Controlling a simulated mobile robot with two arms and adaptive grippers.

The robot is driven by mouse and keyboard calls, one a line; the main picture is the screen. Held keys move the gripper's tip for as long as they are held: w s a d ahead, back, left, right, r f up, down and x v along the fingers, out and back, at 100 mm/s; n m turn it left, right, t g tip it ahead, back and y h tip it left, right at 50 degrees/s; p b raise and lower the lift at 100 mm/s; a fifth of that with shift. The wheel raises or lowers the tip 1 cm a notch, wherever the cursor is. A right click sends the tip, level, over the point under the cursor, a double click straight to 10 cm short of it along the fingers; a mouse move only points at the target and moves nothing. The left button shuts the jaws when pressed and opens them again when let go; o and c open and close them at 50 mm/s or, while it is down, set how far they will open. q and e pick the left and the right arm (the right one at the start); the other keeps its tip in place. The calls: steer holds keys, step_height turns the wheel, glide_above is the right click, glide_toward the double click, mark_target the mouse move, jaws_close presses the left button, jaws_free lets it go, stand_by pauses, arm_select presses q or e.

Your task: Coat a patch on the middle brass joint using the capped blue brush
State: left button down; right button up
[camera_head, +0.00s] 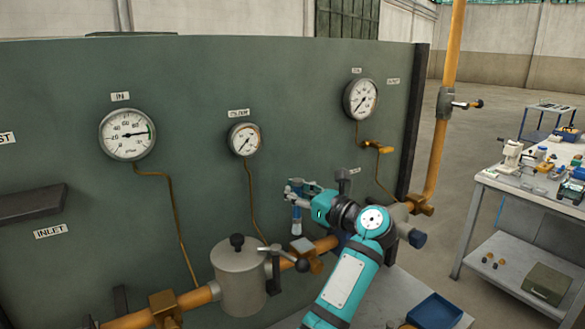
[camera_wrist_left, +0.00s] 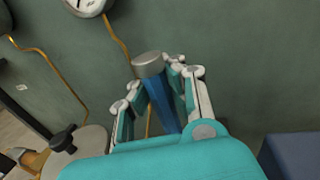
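The blue brush (camera_head: 296,212) has a blue body and a grey cap. My left gripper (camera_head: 298,190) is shut around it and holds it upright in the air in front of the green panel. In the left wrist view, the brush (camera_wrist_left: 160,98) sits between the fingers, its grey cap (camera_wrist_left: 147,63) beyond the fingertips. The middle brass joint (camera_head: 307,257) is on the orange pipe, below the brush, with a visible gap between them. My arm covers the pipe right of it. My right gripper is not in view.
A grey cylindrical vessel (camera_head: 238,276) with a black knob and a lever valve (camera_head: 285,256) stand left of the joint. Other brass joints are at left (camera_head: 165,308) and right (camera_head: 419,204). A blue tray (camera_head: 435,311) lies below; a cluttered workbench (camera_head: 540,190) stands at right.

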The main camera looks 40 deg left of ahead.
mark_target(296, 179)
arm_select(q)
steer(key=r, duration=0.2)
steer(key=d+r, duration=0.1)
steer(key=shift+s+p, duration=0.25)
steer(key=shift+p, duration=0.1)
steer(key=shift+a+r, duration=0.15)
steer(key=shift+r, duration=0.1)
steer(key=shift+w+a+r+p, duration=0.15)
steer(key=shift+r+p, duration=0.2)
steer(key=shift+r, duration=0.9)
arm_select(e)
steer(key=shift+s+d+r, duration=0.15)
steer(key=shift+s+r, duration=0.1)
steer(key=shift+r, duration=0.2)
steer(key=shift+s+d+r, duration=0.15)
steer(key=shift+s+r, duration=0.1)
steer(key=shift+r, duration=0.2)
arm_select(q)
steer(key=shift+f, duration=0.1)
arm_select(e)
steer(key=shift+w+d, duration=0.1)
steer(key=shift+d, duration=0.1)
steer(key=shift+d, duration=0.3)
